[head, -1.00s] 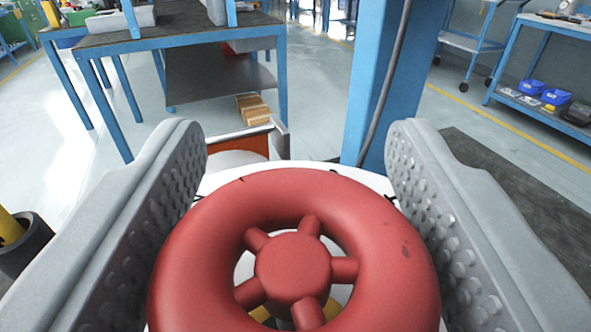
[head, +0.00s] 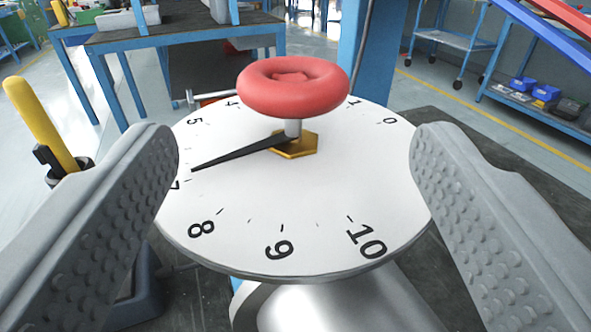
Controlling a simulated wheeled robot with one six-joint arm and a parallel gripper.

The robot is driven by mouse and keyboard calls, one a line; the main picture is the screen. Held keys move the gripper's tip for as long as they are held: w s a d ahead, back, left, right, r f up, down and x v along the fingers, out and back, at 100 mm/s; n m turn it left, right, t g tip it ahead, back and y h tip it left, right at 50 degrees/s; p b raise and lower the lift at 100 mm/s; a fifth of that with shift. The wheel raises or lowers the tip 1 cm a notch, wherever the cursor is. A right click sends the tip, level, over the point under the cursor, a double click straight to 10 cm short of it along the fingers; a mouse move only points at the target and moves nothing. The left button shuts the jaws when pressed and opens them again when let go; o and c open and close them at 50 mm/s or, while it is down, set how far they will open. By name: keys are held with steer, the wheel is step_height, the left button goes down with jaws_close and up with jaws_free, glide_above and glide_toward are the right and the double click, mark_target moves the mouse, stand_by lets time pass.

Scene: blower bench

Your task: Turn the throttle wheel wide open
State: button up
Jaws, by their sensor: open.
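The red throttle wheel (head: 293,88) stands on a short stem above a white round dial (head: 330,210) in the head view. The dial carries numbers from 0 at the far right round to 10 at the near right. A black pointer (head: 235,154) under the wheel points left, close to the 7, which is partly hidden. A brass hexagonal nut (head: 297,148) sits at the stem's foot. My gripper (head: 295,155) is open, its ribbed grey fingers on either side of the dial's near part. The wheel is beyond the fingertips and nothing is between the jaws at wheel height.
A blue post (head: 375,60) rises behind the wheel. A yellow-handled thing (head: 38,122) stands at the left. A blue-framed bench (head: 180,36) is at the back left. Red and blue bars (head: 545,40) cross the upper right.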

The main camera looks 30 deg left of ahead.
steer(key=v, duration=0.7)
steer(key=shift+s+d, duration=0.15)
steer(key=shift+s, duration=0.1)
